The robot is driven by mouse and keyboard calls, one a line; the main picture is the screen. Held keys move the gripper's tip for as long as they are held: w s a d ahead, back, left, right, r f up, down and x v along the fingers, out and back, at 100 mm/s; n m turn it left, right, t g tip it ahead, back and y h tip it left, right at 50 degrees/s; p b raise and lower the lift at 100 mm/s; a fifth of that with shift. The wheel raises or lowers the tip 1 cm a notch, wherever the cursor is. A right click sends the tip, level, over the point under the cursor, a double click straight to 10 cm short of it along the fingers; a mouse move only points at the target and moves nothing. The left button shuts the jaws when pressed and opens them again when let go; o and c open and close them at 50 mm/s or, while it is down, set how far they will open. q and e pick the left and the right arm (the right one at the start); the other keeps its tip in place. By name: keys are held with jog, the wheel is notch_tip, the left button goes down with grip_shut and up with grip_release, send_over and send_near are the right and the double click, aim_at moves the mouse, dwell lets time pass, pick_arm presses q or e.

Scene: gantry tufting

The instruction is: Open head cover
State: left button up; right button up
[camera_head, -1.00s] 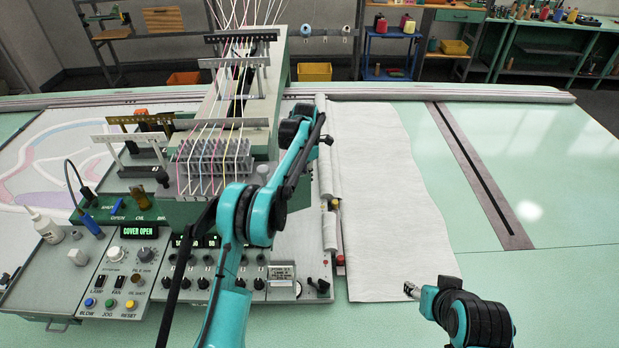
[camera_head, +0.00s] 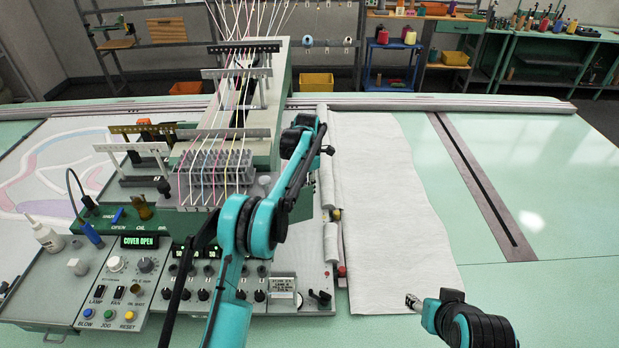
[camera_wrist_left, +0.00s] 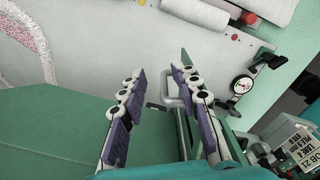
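The green head cover (camera_wrist_left: 105,128) of the tufting head fills the lower left of the left wrist view. A pale loop handle (camera_wrist_left: 176,102) shows beyond it, between my left fingers. My left gripper (camera_wrist_left: 158,74) has its two purple fingers apart, with a clear gap; I cannot tell whether either touches the handle. In the head view my left arm reaches up along the right side of the tufting head (camera_head: 225,160), and its fingers are hard to make out. The display (camera_head: 139,242) reads COVER OPEN. My right arm (camera_head: 465,318) is at the lower right; its finger state is unclear.
A control panel (camera_head: 118,275) with knobs and buttons lies left of my left arm. White cloth (camera_head: 390,220) lies right of the head. Several yarn strands rise from the needle block (camera_head: 215,165).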

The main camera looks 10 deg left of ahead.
pick_arm(q)
jog(key=r, duration=0.3)
jog(key=s+r, duration=0.1)
jog(key=r, duration=0.7)
jog(key=shift+s+a, duration=0.15)
jog(key=shift+a, duration=0.2)
jog(key=shift+w+d+r, duration=0.4)
jog(key=shift+d+r, duration=0.05)
pick_arm(e)
jog(key=shift+s+a+r, duration=0.15)
jog(key=shift+s+a, duration=0.15)
jog(key=shift+w, duration=0.1)
pick_arm(q)
jog(key=shift+f, duration=0.15)
